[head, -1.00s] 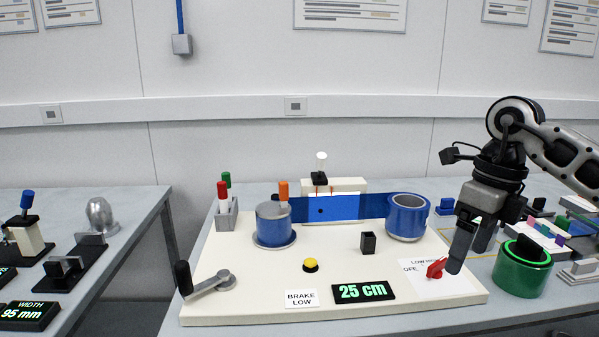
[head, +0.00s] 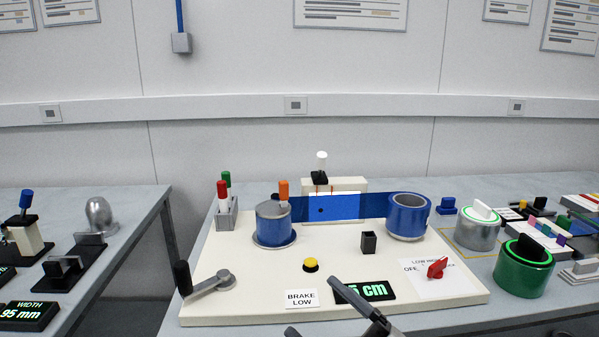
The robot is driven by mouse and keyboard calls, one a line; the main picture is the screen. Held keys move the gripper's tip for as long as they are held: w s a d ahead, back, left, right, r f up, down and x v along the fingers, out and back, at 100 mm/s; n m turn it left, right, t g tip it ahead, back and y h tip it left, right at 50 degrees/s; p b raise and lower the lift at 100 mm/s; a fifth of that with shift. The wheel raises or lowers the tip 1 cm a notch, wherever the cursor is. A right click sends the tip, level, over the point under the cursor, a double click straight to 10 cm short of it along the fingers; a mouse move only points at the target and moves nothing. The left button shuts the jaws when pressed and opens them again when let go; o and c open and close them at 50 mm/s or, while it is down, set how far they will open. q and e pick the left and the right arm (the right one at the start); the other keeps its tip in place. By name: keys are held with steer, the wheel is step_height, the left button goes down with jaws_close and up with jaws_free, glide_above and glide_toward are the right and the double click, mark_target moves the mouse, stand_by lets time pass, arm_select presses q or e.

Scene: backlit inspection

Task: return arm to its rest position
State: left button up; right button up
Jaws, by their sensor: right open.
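My right gripper (head: 311,306) is at the bottom middle of the head view, with its two dark fingers spread apart and nothing between them. One finger covers part of the black display (head: 377,290), hiding the start of its "cm" reading. The rest of my right arm is below the frame edge. My left gripper is not in view.
The white board (head: 240,313) holds a crank (head: 208,285), blue spools (head: 272,222) (head: 407,216), a yellow button (head: 311,265) and a red knob (head: 437,268). A green cylinder (head: 522,275) and a grey one (head: 477,231) stand at right.

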steer(key=s+d+f+m+g+h, duration=0.1)
steer(key=s+d+f+m+h, duration=0.2)
steer(key=f+m, duration=0.3)
steer(key=s+d+f+m+g+h, duration=0.1)
steer(key=s+d+f+m+h, duration=0.3)
steer(key=f, duration=0.6)
steer(key=s+d+f+m+g+h, duration=0.1)
steer(key=s+d+f+m+h, duration=0.3)
steer(key=s+f+m+h, duration=0.2)
step_height(320, 180, down, 2)
steer(key=m+h, duration=0.1)
steer(key=m, duration=0.1)
steer(key=shift+s+f+m+g, duration=0.2)
steer(key=shift+s+m+g, duration=0.1)
steer(key=shift+s, duration=0.1)
